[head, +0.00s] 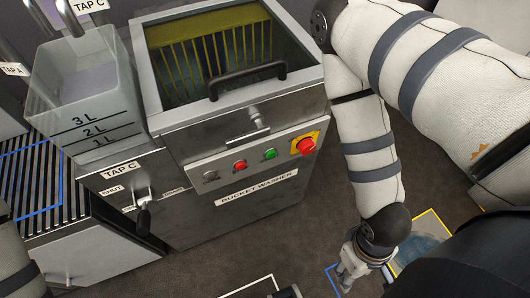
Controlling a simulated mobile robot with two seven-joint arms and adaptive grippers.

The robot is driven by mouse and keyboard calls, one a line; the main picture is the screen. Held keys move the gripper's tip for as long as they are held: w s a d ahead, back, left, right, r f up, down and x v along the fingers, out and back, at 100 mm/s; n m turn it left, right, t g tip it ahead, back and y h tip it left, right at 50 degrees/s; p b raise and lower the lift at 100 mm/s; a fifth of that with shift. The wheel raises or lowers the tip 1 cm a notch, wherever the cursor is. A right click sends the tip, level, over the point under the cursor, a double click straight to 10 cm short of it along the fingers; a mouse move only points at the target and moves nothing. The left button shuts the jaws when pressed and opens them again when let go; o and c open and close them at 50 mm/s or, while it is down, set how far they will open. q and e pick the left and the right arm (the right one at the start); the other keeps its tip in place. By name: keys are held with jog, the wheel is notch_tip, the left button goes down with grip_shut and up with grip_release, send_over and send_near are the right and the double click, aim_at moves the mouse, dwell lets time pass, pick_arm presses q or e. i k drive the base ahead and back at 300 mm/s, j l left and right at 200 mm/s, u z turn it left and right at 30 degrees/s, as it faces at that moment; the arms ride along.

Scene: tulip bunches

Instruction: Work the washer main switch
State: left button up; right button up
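The bucket washer (240,203) stands in the middle of the head view, its label on the front. Its sloped panel holds a small dark grey knob (211,175), a red button (239,166), a green button (270,154) and a larger red knob (304,146) on a yellow plate. No label marks which is the main switch. My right gripper (346,271) hangs low near the floor, right of and below the panel, apart from the washer. Its fingers are too small to read. My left arm shows only at the left edge; its gripper is not visible.
A clear bucket (88,95) with litre marks stands left of the washer, above the TAP C label. A tap lever (143,215) with a black handle sticks out below it. The washer lid has a black handle (247,80). Floor (300,235) in front is mostly clear.

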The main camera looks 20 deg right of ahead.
aim_at(307, 146)
jog(key=z, duration=1.25)
jog(key=i+l+u, duration=0.1)
jog(key=l, duration=0.3)
jog(key=i+l+u, duration=0.1)
jog(key=l, duration=0.35)
jog(key=i+l+u, duration=0.1)
jog(key=l, duration=0.35)
jog(key=k+l+u, duration=0.1)
jog(key=l, duration=0.3)
jog(key=k+l+u, duration=0.15)
jog(key=l, duration=0.25)
jog(key=k+l+u, duration=0.1)
jog(key=l, duration=0.25)
jog(key=k+l+u, duration=0.15)
jog(key=l, duration=0.2)
